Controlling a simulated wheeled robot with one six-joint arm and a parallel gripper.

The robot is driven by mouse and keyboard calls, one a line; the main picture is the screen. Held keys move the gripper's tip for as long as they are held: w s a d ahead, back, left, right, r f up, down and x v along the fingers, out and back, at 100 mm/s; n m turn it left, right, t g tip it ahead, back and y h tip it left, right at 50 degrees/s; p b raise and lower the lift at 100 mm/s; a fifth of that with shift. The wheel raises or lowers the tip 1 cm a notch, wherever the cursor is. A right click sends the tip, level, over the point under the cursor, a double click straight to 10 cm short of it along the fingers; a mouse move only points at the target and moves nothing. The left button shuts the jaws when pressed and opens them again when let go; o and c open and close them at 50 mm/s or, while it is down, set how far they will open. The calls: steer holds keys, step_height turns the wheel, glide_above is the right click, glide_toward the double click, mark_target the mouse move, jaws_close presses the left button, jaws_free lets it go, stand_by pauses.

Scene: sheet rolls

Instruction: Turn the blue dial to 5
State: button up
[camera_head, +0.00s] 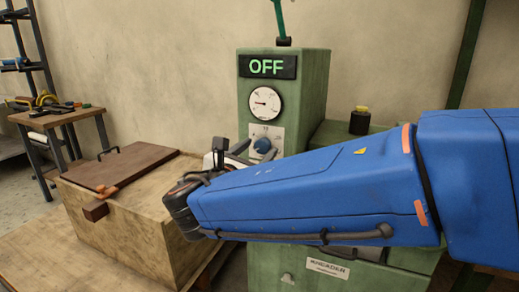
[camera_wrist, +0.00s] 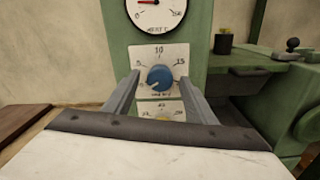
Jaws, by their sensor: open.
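The blue dial (camera_wrist: 160,77) is a round knob on a white scale plate (camera_wrist: 146,53) marked 5, 10 and 15, on the front of a green machine. A pale mark on the dial points toward the lower left. In the head view the dial (camera_head: 262,146) sits below a round gauge. My gripper (camera_wrist: 160,82) is open, with one finger on each side of the dial in the wrist view; whether they touch it I cannot tell. In the head view my blue arm partly hides the gripper (camera_head: 237,152).
The machine's display (camera_head: 267,66) reads OFF, above a white gauge (camera_head: 265,103). A second, yellowish control (camera_wrist: 162,117) lies below the dial, partly hidden. A wooden crate (camera_head: 140,225) with a brown board (camera_head: 125,166) stands at left. A black-and-yellow knob (camera_head: 360,119) is at right.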

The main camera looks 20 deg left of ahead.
steer(key=shift+w, duration=0.6)
steer(key=c, duration=1)
steer(key=shift+c, duration=0.2)
steer(key=shift+m, duration=0.4)
steer(key=m, duration=0.4)
steer(key=shift+m, duration=0.4)
steer(key=m, duration=0.6)
steer(key=shift+d, duration=0.1)
